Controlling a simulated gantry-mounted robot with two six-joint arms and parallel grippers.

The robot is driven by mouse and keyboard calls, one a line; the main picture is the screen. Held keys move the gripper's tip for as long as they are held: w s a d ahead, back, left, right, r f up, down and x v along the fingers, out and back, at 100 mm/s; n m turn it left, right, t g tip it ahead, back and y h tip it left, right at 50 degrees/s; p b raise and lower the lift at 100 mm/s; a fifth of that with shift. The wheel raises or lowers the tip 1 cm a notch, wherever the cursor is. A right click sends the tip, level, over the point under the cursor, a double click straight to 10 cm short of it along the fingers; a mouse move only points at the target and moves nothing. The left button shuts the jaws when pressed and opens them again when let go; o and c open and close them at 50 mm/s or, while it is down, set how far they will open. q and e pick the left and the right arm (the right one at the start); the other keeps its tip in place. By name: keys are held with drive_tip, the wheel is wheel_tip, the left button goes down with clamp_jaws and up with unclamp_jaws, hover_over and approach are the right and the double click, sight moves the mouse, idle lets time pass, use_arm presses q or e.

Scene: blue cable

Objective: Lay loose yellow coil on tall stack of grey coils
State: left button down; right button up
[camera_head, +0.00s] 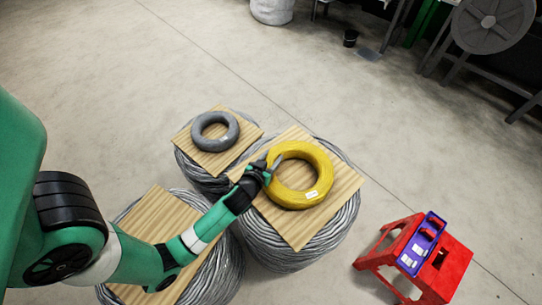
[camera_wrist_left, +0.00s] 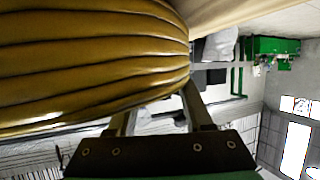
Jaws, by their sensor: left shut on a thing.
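The yellow coil (camera_head: 302,176), with a white label on its front, lies flat over the wooden board (camera_head: 300,236) on the right-hand stack of grey cable (camera_head: 340,228). Whether its full underside touches the board I cannot tell. My left gripper (camera_head: 273,167) is shut on the coil's left side. In the left wrist view the coil's ribbed yellow side (camera_wrist_left: 90,65) fills the upper left, against the fingers of the left gripper (camera_wrist_left: 158,105). My right gripper is not in view.
A grey coil (camera_head: 214,131) lies on the board of the back left stack. Another board (camera_head: 153,219) tops the front left stack, partly under my left arm. A red stool (camera_head: 449,267) with a purple tray (camera_head: 424,241) stands at right. Open concrete floor lies behind.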

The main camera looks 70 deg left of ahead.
use_arm(q)
drive_tip(key=c, duration=0.7)
unclamp_jaws()
drive_tip(key=shift+f, duration=0.15)
drive_tip(key=o, duration=0.4)
drive_tip(key=p+v, duration=0.1)
drive_tip(key=v, duration=1.1)
